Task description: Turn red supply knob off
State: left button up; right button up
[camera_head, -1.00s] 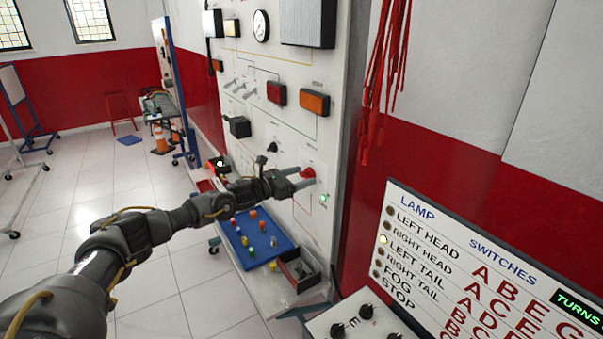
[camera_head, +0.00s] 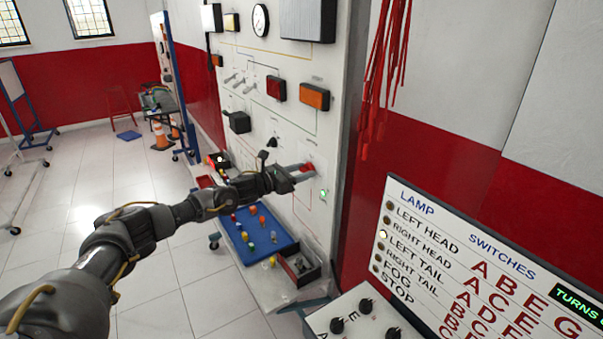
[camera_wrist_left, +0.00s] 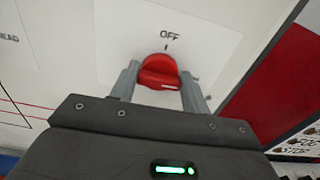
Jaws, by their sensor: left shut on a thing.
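The red supply knob (camera_wrist_left: 160,72) is on the white panel, under a printed "OFF" label with a short mark, in the left wrist view. In the head view the red knob (camera_head: 307,168) shows partly behind my fingers. My left gripper (camera_head: 300,172) reaches in from the left and is shut on the knob. In the left wrist view its two grey fingers (camera_wrist_left: 161,83) stand on either side of the knob. My right gripper is not in view.
A green light (camera_head: 323,193) glows right of the knob. A black knob (camera_head: 272,142) sits up and left of it. Below are a blue tray (camera_head: 262,258) with small coloured pieces and a lamp-and-switches board (camera_head: 480,250) at right. Floor at left is mostly clear.

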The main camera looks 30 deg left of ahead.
pick_arm(q)
jog(key=n+b, duration=0.3)
jog(key=n, duration=0.1)
jog(key=shift+f, duration=0.15)
jog(key=n+b, duration=0.1)
jog(key=n, duration=0.2)
jog(key=shift+w+a, duration=0.1)
jog(key=shift+a, duration=0.05)
jog(key=n+b, duration=0.1)
jog(key=n, duration=0.1)
jog(key=shift+n, duration=0.4)
jog(key=n+b, duration=0.1)
jog(key=n, duration=0.2)
jog(key=shift+n, duration=2.6)
jog(key=o, duration=1)
jog(key=shift+w+f, duration=0.1)
